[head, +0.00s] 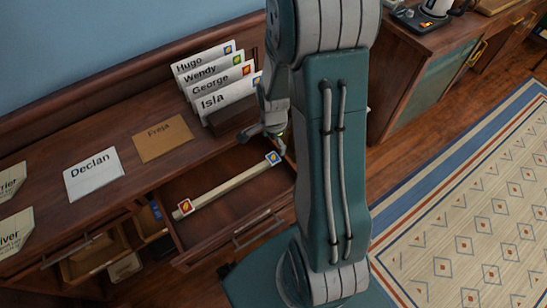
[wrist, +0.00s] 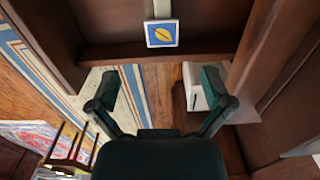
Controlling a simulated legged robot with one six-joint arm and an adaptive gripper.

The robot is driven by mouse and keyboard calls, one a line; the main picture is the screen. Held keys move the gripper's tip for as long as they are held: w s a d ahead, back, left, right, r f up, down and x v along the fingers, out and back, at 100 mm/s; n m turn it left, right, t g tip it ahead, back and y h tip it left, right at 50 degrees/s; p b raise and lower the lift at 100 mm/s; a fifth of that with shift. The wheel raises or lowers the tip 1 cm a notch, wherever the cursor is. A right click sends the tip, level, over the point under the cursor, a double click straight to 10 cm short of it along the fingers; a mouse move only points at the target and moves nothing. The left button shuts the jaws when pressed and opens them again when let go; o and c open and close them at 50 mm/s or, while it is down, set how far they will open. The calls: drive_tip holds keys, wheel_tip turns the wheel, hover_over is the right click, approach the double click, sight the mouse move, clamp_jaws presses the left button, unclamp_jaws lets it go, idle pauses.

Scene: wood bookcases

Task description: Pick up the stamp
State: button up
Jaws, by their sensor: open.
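A blue stamp with a yellow leaf-like mark (head: 272,158) sits at the right end of a pale strip (head: 228,187) in the open drawer (head: 225,225). A red-bordered stamp (head: 186,206) is at the strip's left end. The blue stamp also shows at the top of the wrist view (wrist: 162,33), beyond and between my fingertips. My gripper (head: 274,138) is above the drawer's back right part, close to the blue stamp, partly hidden by my arm. In the wrist view my gripper (wrist: 160,86) has its fingers spread apart with nothing between them.
Stamped envelopes (head: 222,97) stand in a dark holder on the desk, close left of my gripper. A white Declan envelope (head: 93,174) and a brown Freja envelope (head: 163,138) lie on the desktop. Drawer walls surround the strip. A patterned rug (head: 480,210) covers the floor at right.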

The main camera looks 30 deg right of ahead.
sight(273, 157)
drive_tip(key=shift+w+d+f, duration=0.1)
drive_tip(key=shift+w+f, duration=0.05)
drive_tip(key=shift+f, duration=3.5)
drive_tip(key=shift+f, duration=0.25)
drive_tip(key=c, duration=0.8)
